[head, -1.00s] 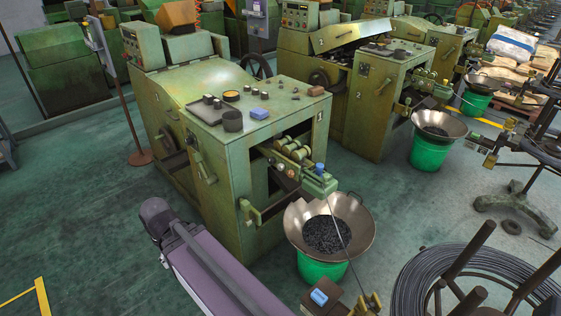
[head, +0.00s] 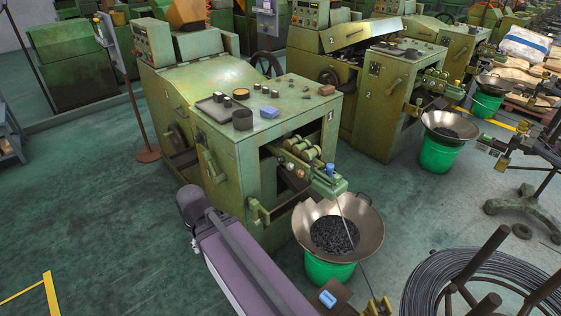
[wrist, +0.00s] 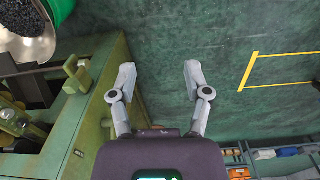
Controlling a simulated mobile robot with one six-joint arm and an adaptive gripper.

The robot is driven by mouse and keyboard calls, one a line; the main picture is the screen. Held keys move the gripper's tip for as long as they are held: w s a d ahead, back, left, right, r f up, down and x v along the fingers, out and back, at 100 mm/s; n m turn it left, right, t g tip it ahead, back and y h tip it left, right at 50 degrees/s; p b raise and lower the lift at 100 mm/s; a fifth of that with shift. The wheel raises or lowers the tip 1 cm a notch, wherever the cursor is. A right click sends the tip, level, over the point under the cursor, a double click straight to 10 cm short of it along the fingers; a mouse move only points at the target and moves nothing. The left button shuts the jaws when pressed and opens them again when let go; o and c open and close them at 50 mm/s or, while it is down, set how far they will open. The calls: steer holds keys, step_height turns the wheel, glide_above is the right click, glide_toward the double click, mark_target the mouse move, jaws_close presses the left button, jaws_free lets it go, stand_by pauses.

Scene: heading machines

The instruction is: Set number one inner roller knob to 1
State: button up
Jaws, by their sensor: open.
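Machine number one (head: 235,150) is the worn green machine in the middle of the head view, with a "1" plate on its front. A row of rollers (head: 302,150) sits in its front opening, beside a green block with a blue knob (head: 330,168). Small round parts (head: 298,171) show below the rollers; I cannot tell which is the inner roller knob. In the wrist view, part of the roller assembly (wrist: 10,115) shows at the left edge. My gripper (wrist: 159,78) is open and empty over the floor beside the machine's green side, apart from the rollers. The head view does not clearly show it.
A metal bowl (head: 365,250) of dark pieces stands on a green bucket (head: 325,272) before the machine. A wire coil (head: 470,285) is at lower right. A lever (wrist: 78,72) sticks out from the machine. Open floor (head: 90,235) lies to the left.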

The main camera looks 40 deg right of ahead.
mark_target(279, 160)
steer(key=w+d+f+m+h+b, duration=0.3)
steer(key=w+d+f+h+b, duration=0.1)
steer(key=w+d+b, duration=0.3)
steer(key=w+d+f+m+h+b, duration=0.4)
steer(key=w+d+b, duration=0.3)
steer(key=d, duration=0.5)
steer(key=w+d+f+m+h+b, duration=0.3)
steer(key=w+d+f+h+b, duration=0.1)
steer(key=w+d+b, duration=0.4)
steer(key=shift+d+f+m+t, duration=0.1)
steer(key=shift+d+m+t, duration=0.3)
steer(key=shift+d, duration=0.45)
steer(key=w+d+m+h+b, duration=0.1)
steer(key=w+d+h+b, duration=0.1)
steer(key=d, duration=0.1)
steer(key=w+d+m+h+b, duration=0.1)
steer(key=w+d+h+b, duration=0.1)
steer(key=w+d+b, duration=0.1)
steer(key=w+d+m+h+b, duration=0.1)
steer(key=w+d+b, duration=0.1)
steer(key=d+b, duration=0.1)
steer(key=shift+w+d+h, duration=0.1)
steer(key=shift+w+h, duration=0.15)
steer(key=shift+h, duration=0.15)
steer(key=d, duration=0.9)
steer(key=w+d, duration=0.1)
steer(key=d, duration=0.3)
steer(key=shift+d, duration=0.4)
